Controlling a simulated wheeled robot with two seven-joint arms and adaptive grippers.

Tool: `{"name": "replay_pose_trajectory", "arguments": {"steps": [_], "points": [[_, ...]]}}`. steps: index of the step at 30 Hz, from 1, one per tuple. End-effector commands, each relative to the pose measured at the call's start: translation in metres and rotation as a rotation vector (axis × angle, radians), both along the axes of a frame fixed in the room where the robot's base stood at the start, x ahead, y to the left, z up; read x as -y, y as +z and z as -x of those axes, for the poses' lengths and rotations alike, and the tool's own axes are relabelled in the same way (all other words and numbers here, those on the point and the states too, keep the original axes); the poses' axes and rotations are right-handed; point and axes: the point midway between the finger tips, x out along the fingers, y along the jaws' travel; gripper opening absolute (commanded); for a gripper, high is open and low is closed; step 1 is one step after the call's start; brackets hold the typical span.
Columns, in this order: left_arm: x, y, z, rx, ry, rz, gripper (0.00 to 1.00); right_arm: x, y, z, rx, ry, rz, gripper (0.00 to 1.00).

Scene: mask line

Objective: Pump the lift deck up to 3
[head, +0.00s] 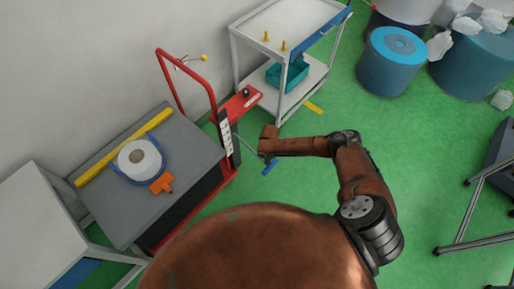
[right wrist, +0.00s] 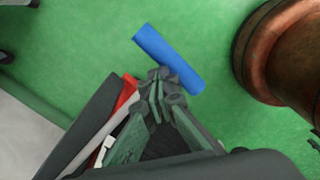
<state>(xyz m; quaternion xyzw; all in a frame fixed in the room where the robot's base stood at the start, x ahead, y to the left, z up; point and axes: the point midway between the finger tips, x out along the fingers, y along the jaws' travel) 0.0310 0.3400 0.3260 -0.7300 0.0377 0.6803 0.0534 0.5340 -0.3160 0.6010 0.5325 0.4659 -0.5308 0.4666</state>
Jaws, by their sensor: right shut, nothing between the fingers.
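The lift cart has a red frame and a grey deck (head: 95,200). The deck bears a white roll (head: 139,160) in a blue cradle with an orange piece. A white marked scale (head: 226,138) stands at the deck's right end; its numbers are too small to read. A blue bar (head: 270,167), seemingly the pump pedal or handle grip, sticks out low beside it and shows large in the right wrist view (right wrist: 168,58). My right gripper (head: 265,156) is shut and empty, its fingertips (right wrist: 165,82) right at the blue bar; I cannot tell if they touch. My left gripper is out of view.
A white shelf trolley (head: 284,100) with a teal bin (head: 287,75) stands behind the cart. A white table (head: 40,220) is at the left. Blue drums (head: 390,62) stand at the upper right. A dark metal frame (head: 485,205) is at the right. Green floor between is clear.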

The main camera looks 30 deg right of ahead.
Motion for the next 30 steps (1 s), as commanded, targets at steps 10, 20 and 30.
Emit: {"name": "replay_pose_trajectory", "arguments": {"steps": [10, 20, 30], "points": [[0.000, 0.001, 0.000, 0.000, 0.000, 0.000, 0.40, 0.001, -0.001, 0.003, -0.005, -0.001, 0.002, 0.00], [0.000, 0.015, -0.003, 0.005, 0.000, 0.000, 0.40, 0.002, 0.016, 0.003, -0.003, -0.001, 0.003, 0.00], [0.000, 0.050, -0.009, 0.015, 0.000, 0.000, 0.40, 0.003, 0.056, 0.005, -0.002, -0.001, 0.002, 0.00]]}}
